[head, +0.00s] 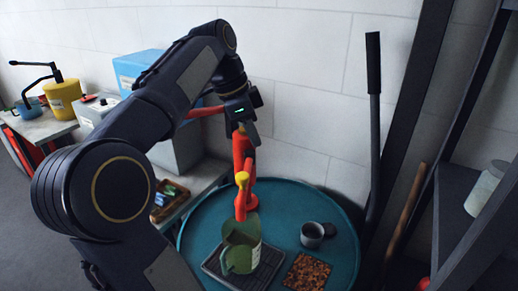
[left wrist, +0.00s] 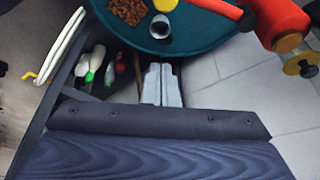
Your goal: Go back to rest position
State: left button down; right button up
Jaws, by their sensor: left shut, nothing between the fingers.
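My left arm comes in from the left in the head view and arches up over the round teal table. Its gripper (head: 246,130) is high, by the wall, in front of the upper part of a red upright fixture. In the left wrist view my left gripper's grey fingers (left wrist: 162,85) are together with nothing between them. They appear beyond the near rim of the teal table (left wrist: 190,48). My right gripper is in neither view.
In the head view a green jug (head: 241,247) stands on a dark tray under the red spout (head: 242,190). A grey cup (head: 312,234) and a patch of brown granules (head: 307,272) are on the table. A black-handled lever (head: 374,120) and shelf (head: 455,210) stand right.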

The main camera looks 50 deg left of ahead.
pick_arm(q)
jog(key=shift+s+a+r, duration=0.15)
jog(key=shift+r, duration=0.25)
dwell(0.3)
